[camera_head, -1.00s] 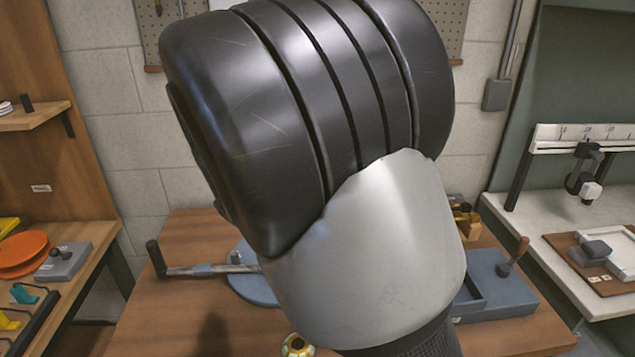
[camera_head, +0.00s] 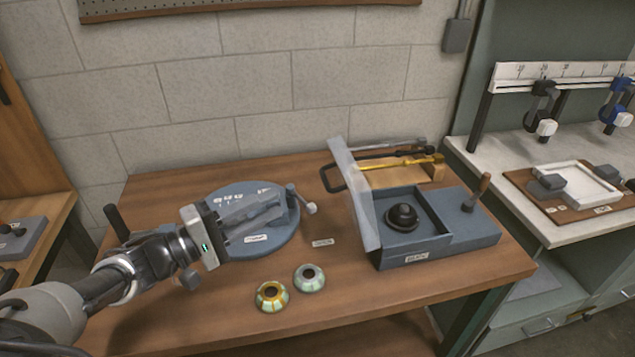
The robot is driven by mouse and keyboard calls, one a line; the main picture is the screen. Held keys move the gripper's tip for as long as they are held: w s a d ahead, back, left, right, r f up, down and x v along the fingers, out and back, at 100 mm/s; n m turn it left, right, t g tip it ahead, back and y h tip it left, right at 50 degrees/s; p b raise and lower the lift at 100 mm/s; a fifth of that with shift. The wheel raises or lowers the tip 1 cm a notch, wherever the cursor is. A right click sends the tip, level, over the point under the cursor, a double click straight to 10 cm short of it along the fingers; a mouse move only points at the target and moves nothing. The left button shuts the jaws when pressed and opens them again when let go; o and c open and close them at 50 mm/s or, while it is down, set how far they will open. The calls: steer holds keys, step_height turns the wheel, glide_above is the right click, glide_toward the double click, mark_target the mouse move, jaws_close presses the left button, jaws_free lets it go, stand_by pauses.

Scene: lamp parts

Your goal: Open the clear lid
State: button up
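The clear lid (camera_head: 357,190) is a translucent panel standing steeply at the left side of a blue-grey box (camera_head: 432,256), its top leaning left. The box's compartment is uncovered and holds a black round knob-like part (camera_head: 402,217). My gripper (camera_head: 284,208) is to the left of the lid, apart from it, over a round blue-grey base. Its two fingers point right, look spread, and hold nothing that I can see.
The round blue base (camera_head: 235,190) has a lever with a white end (camera_head: 309,208). Two ring-shaped parts, yellow (camera_head: 271,296) and pale green (camera_head: 309,278), lie at the table's front. A wooden-handled lever (camera_head: 477,190) stands on the box's right part. Brass tools (camera_head: 405,170) lie behind.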

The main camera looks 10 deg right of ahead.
steer(key=x, duration=1.2)
steer(key=shift+d, duration=0.2)
steer(key=shift+f, duration=0.1)
jaws_close()
